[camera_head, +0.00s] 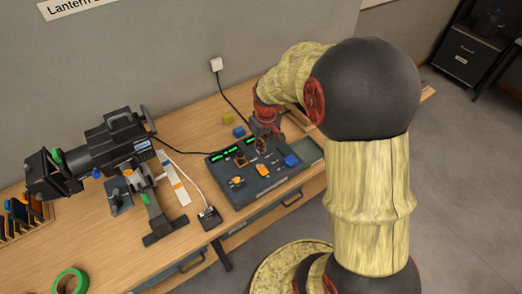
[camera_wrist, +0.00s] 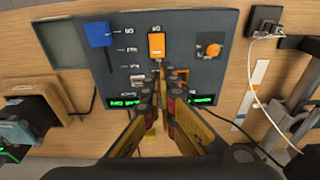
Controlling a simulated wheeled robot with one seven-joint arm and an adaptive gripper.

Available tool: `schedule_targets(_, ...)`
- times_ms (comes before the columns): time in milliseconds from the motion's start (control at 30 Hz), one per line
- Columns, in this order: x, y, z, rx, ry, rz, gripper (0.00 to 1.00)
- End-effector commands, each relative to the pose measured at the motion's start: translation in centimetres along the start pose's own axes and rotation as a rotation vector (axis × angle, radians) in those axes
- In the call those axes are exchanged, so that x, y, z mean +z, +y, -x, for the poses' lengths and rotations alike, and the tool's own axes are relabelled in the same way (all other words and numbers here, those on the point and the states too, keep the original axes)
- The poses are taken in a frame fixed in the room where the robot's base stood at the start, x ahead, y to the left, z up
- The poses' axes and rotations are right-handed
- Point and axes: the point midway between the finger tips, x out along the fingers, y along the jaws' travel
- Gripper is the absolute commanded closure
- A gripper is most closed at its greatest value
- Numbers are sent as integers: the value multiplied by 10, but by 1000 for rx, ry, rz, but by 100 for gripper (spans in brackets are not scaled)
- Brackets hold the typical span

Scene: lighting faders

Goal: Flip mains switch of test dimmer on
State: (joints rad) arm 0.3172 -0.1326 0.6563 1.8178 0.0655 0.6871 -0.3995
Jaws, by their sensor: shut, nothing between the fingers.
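The dark dimmer panel (camera_head: 270,186) lies on the wooden table. It carries an orange rocker switch (camera_head: 262,170), a blue fader cap (camera_head: 291,160) and an orange knob (camera_head: 238,181). In the wrist view the rocker (camera_wrist: 157,46) is at the panel's top middle, with the blue cap (camera_wrist: 99,34) left and the knob (camera_wrist: 213,50) right. I cannot read which is labelled mains, or the rocker's position. My gripper (camera_wrist: 158,73) is shut and empty, its tips over the panel close to the rocker's lower end. Contact is unclear. The fingers hide part of the panel and its green displays.
A stage lantern (camera_head: 95,155) stands on the table left of the panel. A black socket box (camera_head: 209,217) with a white cable sits beside the panel. Yellow (camera_head: 228,118) and blue (camera_head: 239,131) blocks lie behind it. A green tape roll (camera_head: 70,281) is at the front left.

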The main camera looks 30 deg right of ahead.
Motion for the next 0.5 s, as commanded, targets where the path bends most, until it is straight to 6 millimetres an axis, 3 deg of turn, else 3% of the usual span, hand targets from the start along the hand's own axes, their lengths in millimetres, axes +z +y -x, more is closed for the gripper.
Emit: schedule_targets(500,1,0,-98,-1,-3,1,100)
